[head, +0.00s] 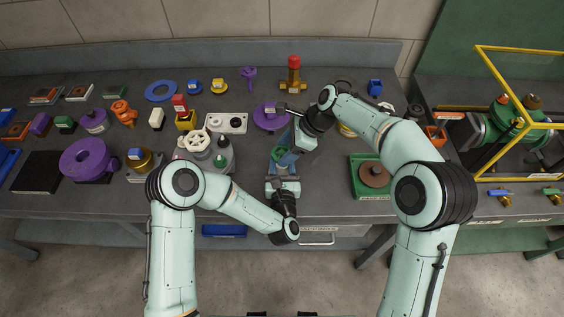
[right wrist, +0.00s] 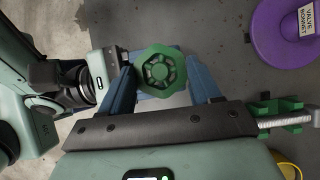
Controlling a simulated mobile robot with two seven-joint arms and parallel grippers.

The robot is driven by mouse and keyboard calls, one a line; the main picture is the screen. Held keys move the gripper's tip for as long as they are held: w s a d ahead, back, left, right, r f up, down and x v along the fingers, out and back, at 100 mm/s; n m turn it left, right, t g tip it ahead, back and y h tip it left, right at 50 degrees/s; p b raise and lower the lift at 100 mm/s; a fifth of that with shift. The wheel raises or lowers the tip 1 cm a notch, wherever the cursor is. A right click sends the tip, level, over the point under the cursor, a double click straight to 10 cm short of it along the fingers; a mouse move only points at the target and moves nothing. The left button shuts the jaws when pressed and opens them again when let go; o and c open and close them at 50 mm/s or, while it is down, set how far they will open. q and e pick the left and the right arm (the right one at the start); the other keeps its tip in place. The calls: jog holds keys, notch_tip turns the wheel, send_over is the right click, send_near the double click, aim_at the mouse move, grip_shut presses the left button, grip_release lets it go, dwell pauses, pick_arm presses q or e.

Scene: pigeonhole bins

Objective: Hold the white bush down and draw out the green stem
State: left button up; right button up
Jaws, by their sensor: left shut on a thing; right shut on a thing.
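The green stem (right wrist: 160,70) shows in the right wrist view as a round green wheel-like head with openings, seen from above. My right gripper (head: 283,153) is shut on it, with blue fingers at either side of the head. In the head view only a bit of green (head: 277,152) shows by the fingers. My left gripper (head: 284,176) is close below it, at the front of the bench. It also shows at the left of the right wrist view, its blue fingers reaching under the green head. The white bush is hidden by the grippers; I cannot make it out.
A purple valve bonnet (head: 270,117) lies just behind the grippers. Several small parts fill the bench's left and back. A yellow frame (head: 512,100) stands far right.

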pick_arm(q)
jog(key=shift+s+f, duration=0.1)
jog(key=shift+f, duration=0.15)
pick_arm(e)
jog(key=shift+r, duration=0.2)
jog(key=shift+r, duration=0.3)
jog(key=shift+r, duration=0.15)
jog(key=shift+r, duration=3.3)
pick_arm(q)
jog(key=o, duration=1.1)
jog(key=shift+o, duration=0.7)
jog(key=shift+r, duration=0.15)
